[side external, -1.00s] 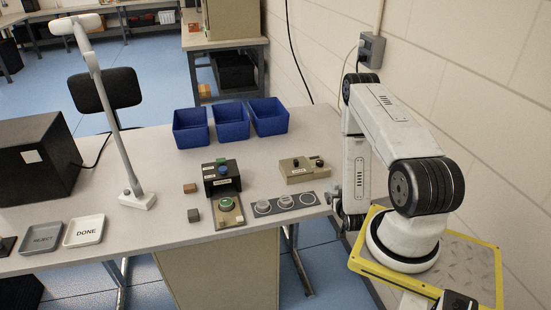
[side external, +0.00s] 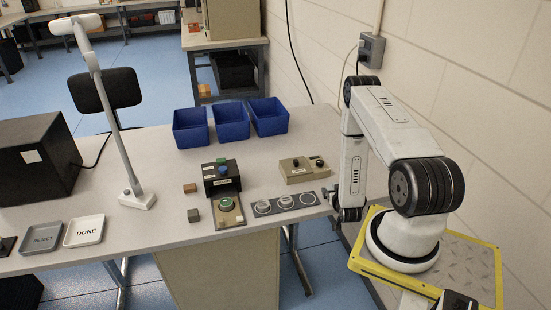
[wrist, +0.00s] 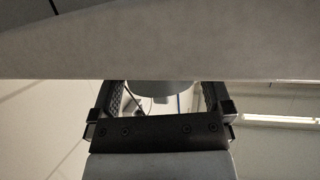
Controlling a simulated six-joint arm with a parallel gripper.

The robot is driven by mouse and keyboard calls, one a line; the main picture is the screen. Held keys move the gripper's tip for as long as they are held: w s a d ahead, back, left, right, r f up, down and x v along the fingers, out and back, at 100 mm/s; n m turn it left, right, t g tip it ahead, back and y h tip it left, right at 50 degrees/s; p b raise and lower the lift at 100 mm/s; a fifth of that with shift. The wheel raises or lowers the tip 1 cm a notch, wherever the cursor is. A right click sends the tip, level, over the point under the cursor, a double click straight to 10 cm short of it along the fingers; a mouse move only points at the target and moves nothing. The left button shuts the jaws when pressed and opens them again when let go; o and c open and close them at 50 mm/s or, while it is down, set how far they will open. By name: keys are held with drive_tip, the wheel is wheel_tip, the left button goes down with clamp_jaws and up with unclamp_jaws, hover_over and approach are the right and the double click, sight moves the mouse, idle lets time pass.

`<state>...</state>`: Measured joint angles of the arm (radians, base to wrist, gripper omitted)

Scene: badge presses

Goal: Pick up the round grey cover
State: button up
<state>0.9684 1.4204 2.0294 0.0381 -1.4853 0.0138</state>
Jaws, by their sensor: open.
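A dark strip (side external: 319,200) with several round places lies near the table's front right edge. Round grey discs sit on it, one at the left (side external: 263,207) and one in the middle (side external: 286,201). They are small here, and I cannot tell surely which is the round grey cover. My gripper (side external: 331,196) is low beside the strip's right end, partly hidden by my arm. In the wrist view my gripper (wrist: 160,95) is open. A rounded grey form (wrist: 160,87) shows beyond its fingers; I cannot tell what it is.
A black press (side external: 221,176) with a green round top in front stands left of the strip. A beige control box (side external: 303,170) is behind it. Blue bins (side external: 229,122) line the back. A lamp (side external: 137,200) and the REJECT (side external: 43,238) and DONE (side external: 84,231) trays are left.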

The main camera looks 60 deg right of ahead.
idle(0.3)
drive_tip(key=c, duration=0.9)
drive_tip(key=shift+r, duration=5)
drive_tip(key=shift+w, duration=0.15)
